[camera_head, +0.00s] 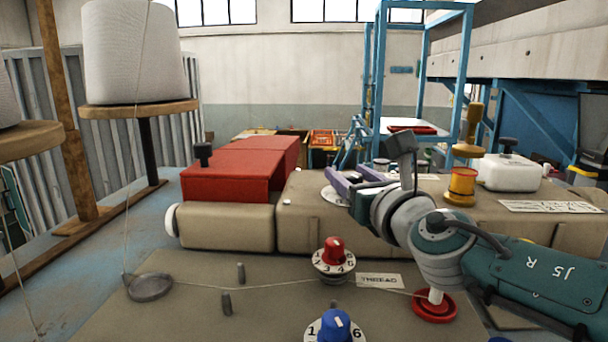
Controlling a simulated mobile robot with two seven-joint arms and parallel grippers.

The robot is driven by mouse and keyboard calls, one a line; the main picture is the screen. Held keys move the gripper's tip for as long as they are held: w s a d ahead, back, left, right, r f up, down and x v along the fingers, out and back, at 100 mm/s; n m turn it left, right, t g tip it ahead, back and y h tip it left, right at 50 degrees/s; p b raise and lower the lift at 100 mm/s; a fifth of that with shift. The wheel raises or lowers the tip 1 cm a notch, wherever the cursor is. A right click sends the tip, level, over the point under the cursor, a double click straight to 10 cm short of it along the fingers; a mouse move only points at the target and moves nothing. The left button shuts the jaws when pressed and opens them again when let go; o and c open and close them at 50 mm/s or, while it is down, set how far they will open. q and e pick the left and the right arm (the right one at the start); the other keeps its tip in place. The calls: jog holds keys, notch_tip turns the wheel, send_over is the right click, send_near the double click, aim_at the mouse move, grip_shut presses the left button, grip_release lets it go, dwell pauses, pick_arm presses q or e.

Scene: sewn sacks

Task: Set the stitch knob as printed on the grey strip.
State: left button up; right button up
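A red knob (333,251) stands on a white numbered dial (334,266) on the machine bed. A blue knob (335,326) on a second numbered dial (314,332) stands nearer, cut by the bottom edge. Which one is the stitch knob I cannot tell. No grey strip is clearly recognisable. A white printed label (549,206) lies at the right, its text too small to read. My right gripper (354,180) is above and behind the red knob, its purple fingers apart, touching neither knob. My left gripper is out of view.
A "THREAD" label (379,282) lies right of the red knob. A thread runs from a ring (149,287) past pegs to a red-based post (434,306). A red cover (238,170), a yellow-red spool (461,186) and a white container (509,172) stand behind.

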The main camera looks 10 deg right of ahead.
jog(key=shift+o, duration=1.3)
jog(key=shift+s, duration=0.3)
jog(key=s+p, duration=0.2)
jog(key=s, duration=0.7)
jog(key=shift+s+d+p, duration=0.15)
jog(key=shift+d+p, duration=0.2)
jog(key=shift+d, duration=0.05)
